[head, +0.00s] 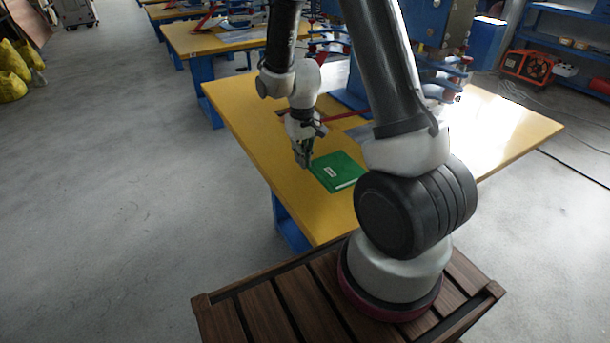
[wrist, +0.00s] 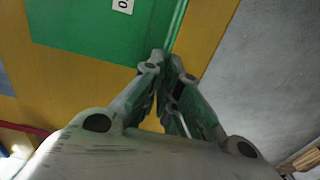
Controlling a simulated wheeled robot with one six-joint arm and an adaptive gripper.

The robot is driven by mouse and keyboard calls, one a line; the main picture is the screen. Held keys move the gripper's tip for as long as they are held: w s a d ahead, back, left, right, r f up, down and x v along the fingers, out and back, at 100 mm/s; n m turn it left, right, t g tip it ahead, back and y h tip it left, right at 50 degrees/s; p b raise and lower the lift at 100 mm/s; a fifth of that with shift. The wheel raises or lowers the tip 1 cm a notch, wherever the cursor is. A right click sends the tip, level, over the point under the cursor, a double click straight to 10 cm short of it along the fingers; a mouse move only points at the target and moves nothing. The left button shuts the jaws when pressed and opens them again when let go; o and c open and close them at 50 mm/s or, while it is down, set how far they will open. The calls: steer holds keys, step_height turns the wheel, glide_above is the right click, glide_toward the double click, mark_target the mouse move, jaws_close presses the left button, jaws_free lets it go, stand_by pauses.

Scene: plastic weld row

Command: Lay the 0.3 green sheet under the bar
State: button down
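The green sheet (head: 342,166) lies over the near left part of the yellow table, with a white label on top. In the wrist view the sheet (wrist: 85,28) fills the upper left, its label partly cut off at "0". My gripper (head: 304,162) is at the sheet's left edge. In the wrist view my gripper's fingertips (wrist: 167,62) are close together on the sheet's long edge strip, with green between them. Whether the sheet touches the table is unclear. A red bar (head: 340,117) shows behind my wrist; my arm hides part of the machine there.
The yellow table (head: 248,112) has bare room left of the sheet. A blue machine (head: 425,20) stands at its back. More yellow tables stand behind. A blue shelf with an orange device (head: 528,66) is at the back right.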

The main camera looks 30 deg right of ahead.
mark_target(301, 182)
steer(key=shift+a+f, duration=0.15)
steer(key=shift+f, duration=0.4)
steer(key=shift+a+f, duration=0.15)
steer(key=shift+f, duration=0.4)
steer(key=shift+w+f, duration=0.1)
steer(key=shift+f, duration=2)
steer(key=shift+f, duration=0.1)
steer(key=c, duration=1.6)
jaws_free()
steer(key=shift+c, duration=0.2)
